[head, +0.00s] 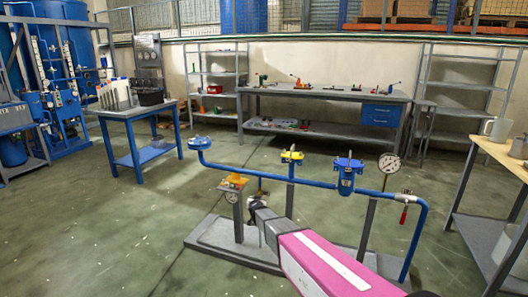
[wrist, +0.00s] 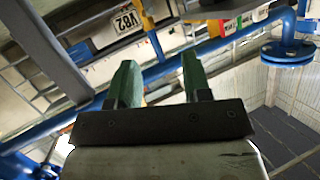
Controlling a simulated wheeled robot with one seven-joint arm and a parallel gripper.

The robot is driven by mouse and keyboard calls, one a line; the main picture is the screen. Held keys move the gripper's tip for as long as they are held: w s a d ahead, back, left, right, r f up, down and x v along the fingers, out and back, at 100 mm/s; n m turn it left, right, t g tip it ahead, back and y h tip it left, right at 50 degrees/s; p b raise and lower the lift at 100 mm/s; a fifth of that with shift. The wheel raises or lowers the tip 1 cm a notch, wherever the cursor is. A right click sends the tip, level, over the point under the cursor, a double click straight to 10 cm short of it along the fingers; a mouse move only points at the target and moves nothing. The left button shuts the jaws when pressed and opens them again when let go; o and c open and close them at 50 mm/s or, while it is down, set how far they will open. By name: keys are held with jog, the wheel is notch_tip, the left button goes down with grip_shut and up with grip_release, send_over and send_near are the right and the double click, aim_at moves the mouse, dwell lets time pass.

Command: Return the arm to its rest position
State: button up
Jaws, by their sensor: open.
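My gripper (wrist: 159,64) shows in the wrist view with its two green fingers apart and nothing between them. A blue pipe (wrist: 160,70) runs behind the fingers, and a white tag reading what looks like "V82" (wrist: 128,20) is beyond them. In the head view my pink and grey arm reaches forward from the bottom right to the pipe rig. Its dark end is low beside the rig's left posts; the fingers cannot be made out there.
A round gauge (head: 389,163) and a red-handled valve (head: 404,201) are at the rig's right. A blue flange (head: 200,143) ends the pipe at left. A wooden-topped table (head: 500,155) stands at right, a blue-framed table (head: 140,110) at left. Open floor (head: 100,230) lies left.

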jog(key=s+d+g, duration=0.4)
jog(key=s+d, duration=0.4)
jog(key=s, duration=0.5)
jog(key=s+d+r+g, duration=0.1)
jog(key=s+d+g, duration=0.4)
jog(key=s, duration=0.8)
jog(key=s+d+r+n+g+h, duration=0.1)
jog(key=s+d+g, duration=0.4)
jog(key=s+d, duration=0.6)
jog(key=shift+s+d, duration=0.25)
jog(key=shift+s, duration=0.65)
jog(key=shift+r, duration=0.1)
